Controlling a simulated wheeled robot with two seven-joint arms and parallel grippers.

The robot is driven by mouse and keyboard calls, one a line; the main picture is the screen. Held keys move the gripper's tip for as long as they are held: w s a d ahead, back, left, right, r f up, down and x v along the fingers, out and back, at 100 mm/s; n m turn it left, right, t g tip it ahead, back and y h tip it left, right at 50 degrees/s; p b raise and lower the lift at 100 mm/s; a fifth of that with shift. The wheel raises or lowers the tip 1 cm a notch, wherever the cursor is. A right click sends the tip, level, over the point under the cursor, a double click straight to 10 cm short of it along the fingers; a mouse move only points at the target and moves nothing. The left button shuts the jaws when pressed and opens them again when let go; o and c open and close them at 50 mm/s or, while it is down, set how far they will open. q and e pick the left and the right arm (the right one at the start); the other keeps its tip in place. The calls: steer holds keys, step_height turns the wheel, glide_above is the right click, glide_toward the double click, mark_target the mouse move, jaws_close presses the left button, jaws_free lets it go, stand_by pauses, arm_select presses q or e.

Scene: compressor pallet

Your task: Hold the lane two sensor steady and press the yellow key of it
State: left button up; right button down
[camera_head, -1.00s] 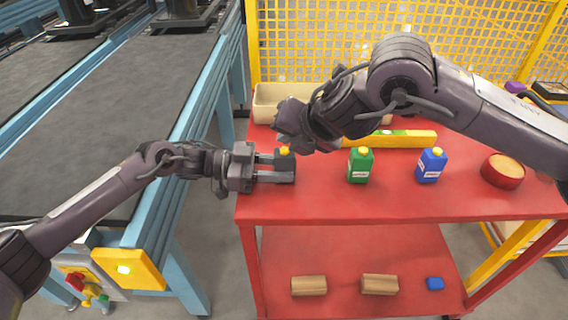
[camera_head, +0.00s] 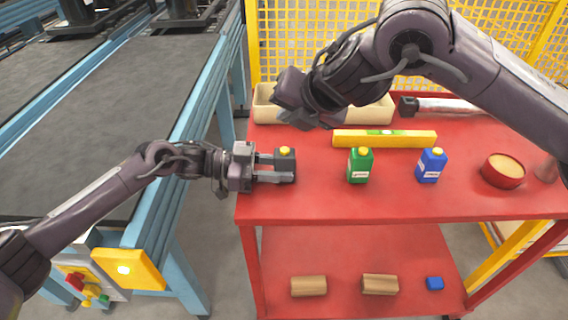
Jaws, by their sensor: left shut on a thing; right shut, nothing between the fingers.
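A small dark grey sensor (camera_head: 286,162) with a yellow key (camera_head: 285,151) on top stands at the left front of the red cart top. My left gripper (camera_head: 276,168) comes in from the left and is shut on it, one finger on each side. The yellow key is uncovered. My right gripper (camera_head: 297,115) is shut and empty, raised above and behind the sensor, apart from it. A green sensor (camera_head: 360,167) and a blue sensor (camera_head: 431,167), each with a yellow key, stand farther right. Their labels are too small to read.
Behind are a beige bin (camera_head: 262,108), a yellow level (camera_head: 385,139) and a grey cylindrical tool (camera_head: 440,105). A red round tub (camera_head: 503,172) stands at the right. A conveyor (camera_head: 100,110) runs along the left. The front of the red cart top (camera_head: 400,203) is clear.

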arm_select(q)
steer(key=o, duration=0.8)
steer(key=shift+o, duration=0.2)
steer(key=shift+a, duration=0.1)
